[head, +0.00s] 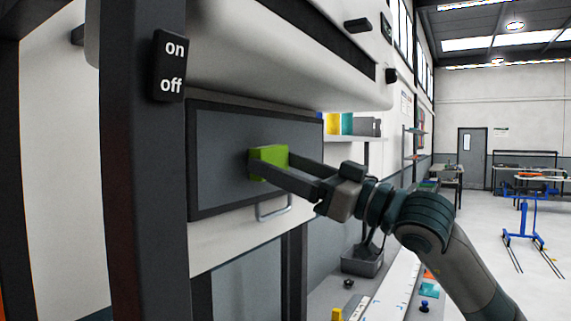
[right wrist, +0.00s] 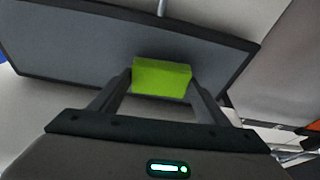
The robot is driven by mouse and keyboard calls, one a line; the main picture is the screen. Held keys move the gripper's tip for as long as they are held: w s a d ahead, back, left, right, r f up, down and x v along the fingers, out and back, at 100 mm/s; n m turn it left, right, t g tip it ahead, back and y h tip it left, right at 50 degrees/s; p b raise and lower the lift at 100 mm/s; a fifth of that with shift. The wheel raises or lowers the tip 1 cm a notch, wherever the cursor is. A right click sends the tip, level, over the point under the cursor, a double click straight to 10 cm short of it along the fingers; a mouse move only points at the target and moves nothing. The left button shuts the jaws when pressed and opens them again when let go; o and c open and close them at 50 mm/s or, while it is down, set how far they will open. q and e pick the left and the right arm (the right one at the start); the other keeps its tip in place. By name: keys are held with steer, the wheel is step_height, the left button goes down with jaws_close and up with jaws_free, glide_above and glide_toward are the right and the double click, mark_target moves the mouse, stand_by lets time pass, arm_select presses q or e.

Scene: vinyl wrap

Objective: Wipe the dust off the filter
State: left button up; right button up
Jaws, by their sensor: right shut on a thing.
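The filter (head: 222,150) is a dark grey rectangular panel in a black frame, set upright in the white machine front. It also shows in the right wrist view (right wrist: 70,50). My right gripper (head: 268,168) is shut on a green block-shaped sponge (head: 267,156). The sponge is in front of the filter's right half, at or very near its surface; I cannot tell if it touches. In the right wrist view the sponge (right wrist: 162,78) sits between both fingers. No separate dust patches can be made out. My left gripper is not in view.
A black on/off switch (head: 168,66) is on a dark post to the left. A metal handle (head: 273,208) sits below the filter. A white rounded housing (head: 250,60) overhangs it. A grey bin (head: 362,261) stands on the bench at lower right. Open floor lies farther right.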

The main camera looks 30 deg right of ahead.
mark_target(288, 164)
stand_by(0.8)
steer(key=shift+w+a, duration=0.45)
steer(key=shift+w, duration=0.35)
steer(key=shift+d, duration=0.1)
steer(key=shift+w+d+b, duration=0.35)
steer(key=shift+w+d, duration=0.05)
steer(key=shift+d, duration=0.35)
steer(key=shift+w+d, duration=0.3)
steer(key=shift+d, duration=0.3)
steer(key=shift+w+d, duration=0.45)
steer(key=shift+d, duration=0.15)
steer(key=shift+w+d, duration=0.5)
steer(key=shift+d, duration=0.2)
steer(key=shift+d, duration=0.1)
